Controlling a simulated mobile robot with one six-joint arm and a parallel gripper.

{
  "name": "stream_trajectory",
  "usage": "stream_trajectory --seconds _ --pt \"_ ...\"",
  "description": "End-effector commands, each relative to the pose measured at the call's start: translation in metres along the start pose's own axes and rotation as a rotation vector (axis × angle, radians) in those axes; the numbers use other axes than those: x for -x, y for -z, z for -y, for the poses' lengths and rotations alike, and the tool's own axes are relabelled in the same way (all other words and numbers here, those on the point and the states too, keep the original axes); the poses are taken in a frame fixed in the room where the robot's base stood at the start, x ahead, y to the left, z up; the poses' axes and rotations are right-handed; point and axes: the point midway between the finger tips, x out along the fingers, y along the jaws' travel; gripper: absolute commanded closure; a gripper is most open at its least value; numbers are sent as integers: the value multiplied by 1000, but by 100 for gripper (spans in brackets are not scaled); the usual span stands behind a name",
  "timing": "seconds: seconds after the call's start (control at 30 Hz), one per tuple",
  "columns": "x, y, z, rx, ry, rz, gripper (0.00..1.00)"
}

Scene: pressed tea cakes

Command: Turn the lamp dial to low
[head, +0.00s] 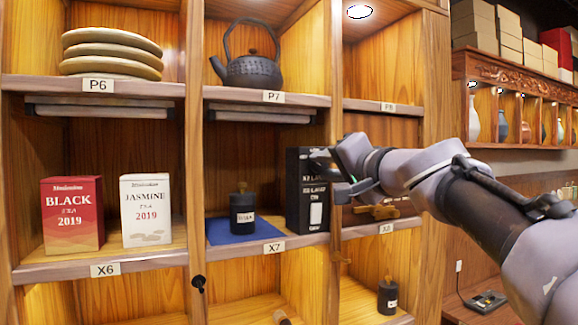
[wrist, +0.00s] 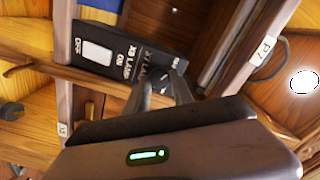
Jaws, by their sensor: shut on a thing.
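The black lamp control box (head: 296,200) stands upright at the right end of shelf X7, against the wooden divider. In the wrist view the box (wrist: 128,50) carries X8 LAMP and X7 LAMP lettering, OFF and ON marks, and a white rocker switch (wrist: 97,53). A small mark that seems to read MAX shows near the fingertips. My gripper (wrist: 163,82) is at the X7 LAMP end of the box, shut on what seems to be the dial. The fingers hide the dial, so its setting cannot be read. In the head view my gripper (head: 325,160) reaches the box's upper part from the right.
A dark jar (head: 242,213) stands on a blue cloth (head: 222,234) left of the box. BLACK (head: 73,215) and JASMINE (head: 146,210) tea boxes stand on X6. A teapot (head: 251,72) sits above on P7. A wooden piece (head: 376,212) lies on X8 under my arm.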

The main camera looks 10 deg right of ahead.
Motion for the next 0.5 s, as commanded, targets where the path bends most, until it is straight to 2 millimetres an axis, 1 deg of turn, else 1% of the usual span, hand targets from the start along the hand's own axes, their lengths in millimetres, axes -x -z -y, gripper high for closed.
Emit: stream_trajectory --seconds 0.03,0.07,0.1,0.37,0.5 --pt "0 0 0 0 0 0 93" --pt "0 0 0 0 0 0 99" --pt "0 0 0 0 0 0 100" --pt "0 0 0 -22 0 -1 100" --pt "0 0 0 -80 0 -1 100"
